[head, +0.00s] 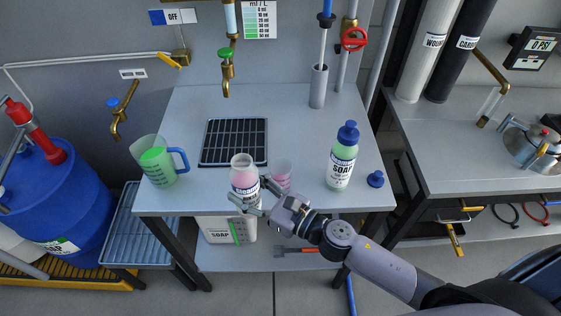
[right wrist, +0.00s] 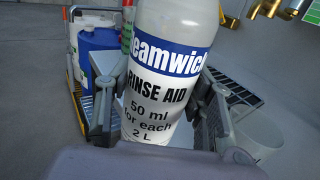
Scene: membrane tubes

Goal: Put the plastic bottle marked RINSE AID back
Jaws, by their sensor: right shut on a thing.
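The RINSE AID bottle (head: 243,172) is translucent white with a blue label band and pink contents. It stands roughly upright near the table's front edge, its top open in the head view. My right gripper (head: 256,196) is shut around it from the front. In the right wrist view the RINSE AID lettering on the bottle (right wrist: 160,75) faces me, with a finger of my right gripper (right wrist: 160,105) on each side. I cannot tell whether its base touches the table. A loose blue cap (head: 376,179) lies at the table's right. My left gripper is not in view.
A small cup (head: 282,172) with pink liquid stands close right of the bottle. A capped SOAP bottle (head: 343,160) stands farther right. A green jug (head: 158,162) with a blue handle is at left. A dark drain grate (head: 235,142) lies behind. The table (head: 285,110) is clear toward the back.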

